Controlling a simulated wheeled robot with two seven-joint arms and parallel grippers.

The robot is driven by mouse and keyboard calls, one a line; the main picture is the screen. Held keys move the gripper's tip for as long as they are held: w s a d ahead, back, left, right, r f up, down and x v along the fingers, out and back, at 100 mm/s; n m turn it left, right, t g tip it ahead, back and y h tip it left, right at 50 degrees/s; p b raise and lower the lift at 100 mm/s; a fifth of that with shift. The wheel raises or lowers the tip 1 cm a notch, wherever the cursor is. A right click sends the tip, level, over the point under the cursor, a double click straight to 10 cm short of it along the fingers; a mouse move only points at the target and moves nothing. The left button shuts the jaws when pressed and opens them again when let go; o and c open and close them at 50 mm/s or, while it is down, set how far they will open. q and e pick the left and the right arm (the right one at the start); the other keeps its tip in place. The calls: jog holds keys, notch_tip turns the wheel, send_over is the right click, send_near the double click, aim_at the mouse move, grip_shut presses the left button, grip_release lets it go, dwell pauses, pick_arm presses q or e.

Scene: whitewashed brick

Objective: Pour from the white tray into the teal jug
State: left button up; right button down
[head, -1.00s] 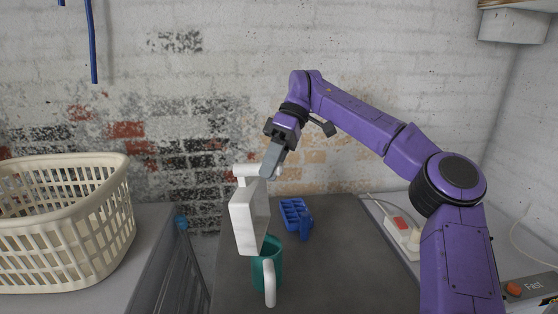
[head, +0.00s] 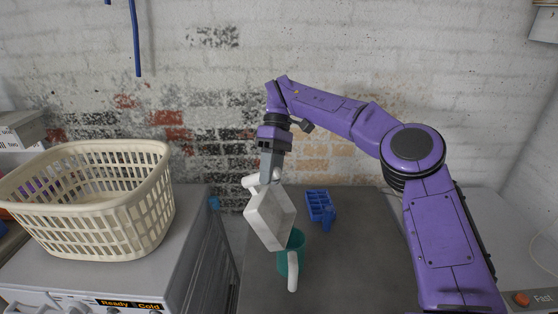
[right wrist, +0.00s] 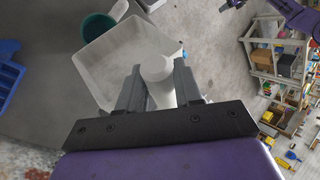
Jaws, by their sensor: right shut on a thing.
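My right gripper (head: 270,172) is shut on the handle of the white tray (head: 270,218). The right wrist view shows its two fingers (right wrist: 158,85) on either side of the round white handle, with the tray (right wrist: 98,72) beyond. The tray is held in the air, steeply tilted, with its lower corner close to the teal jug. The teal jug (head: 289,262) stands upright on the dark grey top, its white handle facing me, its rim partly hidden by the tray. The jug also shows beside the tray in the right wrist view (right wrist: 97,28). I see nothing clearly pouring. My left gripper is out of view.
A blue compartment tray (head: 319,205) lies on the dark grey top (head: 350,260) just right of the jug. A cream laundry basket (head: 95,205) stands on the machine at left. A brick wall (head: 340,60) closes the back. The top right of the jug is mostly clear.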

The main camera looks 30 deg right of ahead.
jog(key=shift+w+a, duration=0.1)
jog(key=shift+a, duration=0.05)
notch_tip(320, 180, up, 5)
jog(key=p, duration=0.3)
jog(key=shift+p, duration=0.35)
dwell(1.1)
